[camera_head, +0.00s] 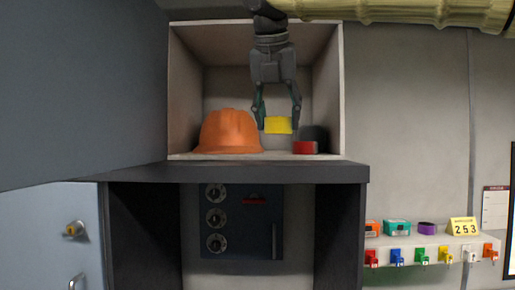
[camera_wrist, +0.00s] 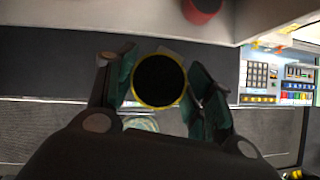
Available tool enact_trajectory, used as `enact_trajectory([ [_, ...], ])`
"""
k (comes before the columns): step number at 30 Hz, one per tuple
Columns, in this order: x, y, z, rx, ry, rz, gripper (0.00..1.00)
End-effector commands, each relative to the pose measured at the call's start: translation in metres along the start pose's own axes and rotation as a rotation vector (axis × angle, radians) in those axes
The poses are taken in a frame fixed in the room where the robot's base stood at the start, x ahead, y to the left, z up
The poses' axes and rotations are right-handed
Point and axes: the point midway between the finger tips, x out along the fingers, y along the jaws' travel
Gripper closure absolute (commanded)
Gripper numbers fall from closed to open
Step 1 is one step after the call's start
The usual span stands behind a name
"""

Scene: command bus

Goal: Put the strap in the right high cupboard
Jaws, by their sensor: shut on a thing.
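My gripper (camera_head: 278,118) is shut on a yellow strap (camera_head: 278,125), a short roll held between its two fingers at the opening of the high cupboard (camera_head: 173,90). In the wrist view the strap is a yellow ring with a dark middle (camera_wrist: 158,103), with the green finger pads of my gripper (camera_wrist: 160,88) on either side. It is above the cupboard floor in the head view. In the wrist view it shows in front of the pale shelf edge; its exact depth is hard to tell.
An orange helmet (camera_head: 229,132) fills the cupboard's left side. A red roll (camera_head: 305,147) stands at the right front, with a dark object (camera_head: 316,133) behind it. A side shelf (camera_head: 425,241) holds several straps and a yellow number sign (camera_head: 463,227). A grey panel (camera_head: 80,90) borders the left.

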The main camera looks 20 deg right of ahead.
Motion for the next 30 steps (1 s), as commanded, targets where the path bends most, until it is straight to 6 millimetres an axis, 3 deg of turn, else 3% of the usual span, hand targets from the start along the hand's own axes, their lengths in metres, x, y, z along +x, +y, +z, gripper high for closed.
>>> enact_trajectory([
  [17,0.057,0.030,0.080,0.003,-0.002,-0.007,0.75],
  [30,0.076,0.039,0.101,0.002,-0.001,-0.003,0.75],
])
